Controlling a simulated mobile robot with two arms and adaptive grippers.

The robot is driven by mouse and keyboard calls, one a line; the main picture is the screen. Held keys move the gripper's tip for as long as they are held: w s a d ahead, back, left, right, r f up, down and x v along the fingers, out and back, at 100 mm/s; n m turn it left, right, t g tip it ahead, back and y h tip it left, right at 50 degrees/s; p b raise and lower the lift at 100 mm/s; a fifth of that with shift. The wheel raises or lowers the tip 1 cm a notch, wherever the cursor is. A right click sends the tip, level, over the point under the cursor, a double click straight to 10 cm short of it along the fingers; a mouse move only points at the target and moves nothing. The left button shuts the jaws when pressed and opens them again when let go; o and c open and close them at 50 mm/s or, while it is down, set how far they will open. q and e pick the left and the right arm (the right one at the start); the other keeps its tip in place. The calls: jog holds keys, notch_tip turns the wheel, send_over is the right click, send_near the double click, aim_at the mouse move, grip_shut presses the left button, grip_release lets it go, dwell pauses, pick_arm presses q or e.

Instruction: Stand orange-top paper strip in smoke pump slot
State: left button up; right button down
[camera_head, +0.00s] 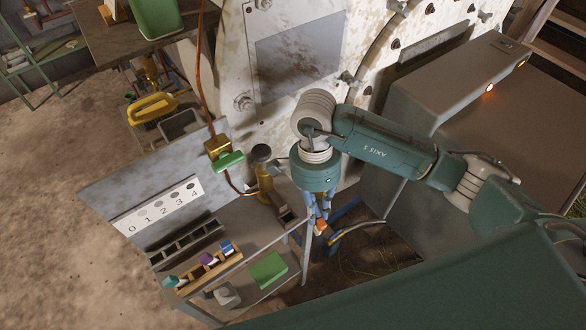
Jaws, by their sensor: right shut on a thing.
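My right gripper (322,212) points down at the front right of the small bench, its blue fingers shut on the orange-top paper strip. Only the strip's orange end (321,226) shows at the fingertips; the rest is hidden or too small to make out. My left gripper is not in view.
A wooden rack (212,271) holds teal, purple and blue-topped pieces. Behind it are a grey compartment tray (186,242) and a 0-to-4 spot scale (158,208). A green pad (268,270) lies at the right. A copper pipe with a green-handled valve (228,161) hangs above the bench.

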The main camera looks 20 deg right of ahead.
jog(key=w+a+r+m+y+p, duration=0.35)
jog(key=w+r+m, duration=0.2)
jog(key=m, duration=1.05)
pick_arm(q)
jog(key=b, duration=0.1)
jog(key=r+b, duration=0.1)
jog(key=b, duration=0.1)
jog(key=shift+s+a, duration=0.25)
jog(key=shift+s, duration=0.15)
pick_arm(e)
jog(key=shift+t, duration=0.4)
jog(key=f, duration=0.4)
jog(key=shift+s+d+f, duration=0.1)
jog(key=shift+d+f, duration=0.1)
jog(key=shift+f, duration=0.15)
pick_arm(q)
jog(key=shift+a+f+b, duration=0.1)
jog(key=shift+b, duration=0.2)
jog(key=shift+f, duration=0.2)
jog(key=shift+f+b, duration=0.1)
jog(key=shift+b, duration=0.2)
pick_arm(e)
jog(key=shift+f, duration=0.15)
